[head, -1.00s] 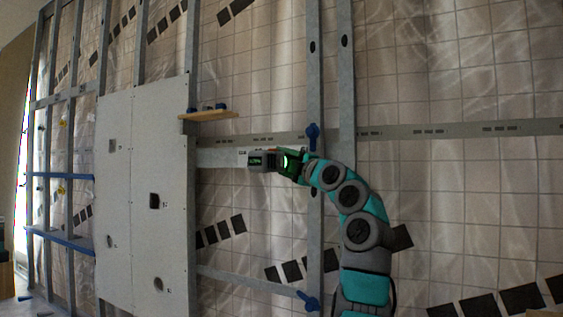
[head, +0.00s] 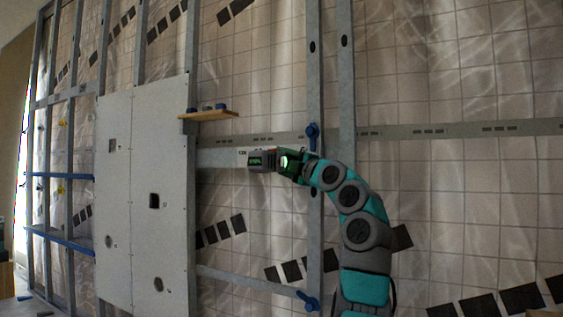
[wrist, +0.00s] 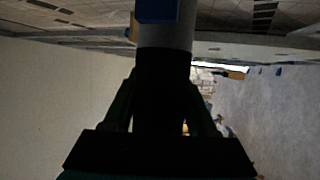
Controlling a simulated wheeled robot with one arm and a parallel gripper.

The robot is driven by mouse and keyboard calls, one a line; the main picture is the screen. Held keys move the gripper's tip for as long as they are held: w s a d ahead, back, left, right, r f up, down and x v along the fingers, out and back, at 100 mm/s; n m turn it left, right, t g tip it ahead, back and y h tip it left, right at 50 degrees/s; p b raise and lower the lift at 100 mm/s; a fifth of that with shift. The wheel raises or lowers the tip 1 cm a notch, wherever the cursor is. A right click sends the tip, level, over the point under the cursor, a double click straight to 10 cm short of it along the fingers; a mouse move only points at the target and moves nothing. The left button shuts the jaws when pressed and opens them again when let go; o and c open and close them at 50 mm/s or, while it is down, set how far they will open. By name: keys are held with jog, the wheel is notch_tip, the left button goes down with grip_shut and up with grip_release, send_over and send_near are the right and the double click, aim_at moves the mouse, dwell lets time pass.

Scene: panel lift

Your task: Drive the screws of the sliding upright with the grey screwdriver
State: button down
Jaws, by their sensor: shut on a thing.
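My gripper (head: 289,163) is in front of the wall frame, at the level of the horizontal rail. It is shut on a grey tool, the grey screwdriver (head: 261,160), whose boxy end with a lit green display points left. In the wrist view the held tool (wrist: 165,38) stands up between the fingers, dark below and grey above, with a blue part at its top end. The upright with blue clamps (head: 315,90) stands just behind my gripper. Its screws are too small to make out, and my arm covers part of it. Whether the tool tip touches anything is hidden.
A blue clamp (head: 312,133) sits just above my gripper and another (head: 308,300) is low on the upright. A second upright (head: 346,90) stands to its right. White panels (head: 130,200) cover the frame at left. A small wooden shelf (head: 215,116) holds several blue pieces.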

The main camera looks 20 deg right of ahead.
jog(key=shift+s+d, duration=0.1)
dwell(0.6)
jog(key=shift+s+a+b, duration=0.5)
jog(key=shift+a+b, duration=0.1)
jog(key=shift+a, duration=0.1)
jog(key=shift+s+a+b, duration=0.45)
jog(key=shift+a+b, duration=0.1)
jog(key=shift+a, duration=0.1)
jog(key=shift+s+a, duration=0.35)
jog(key=shift+a, duration=0.15)
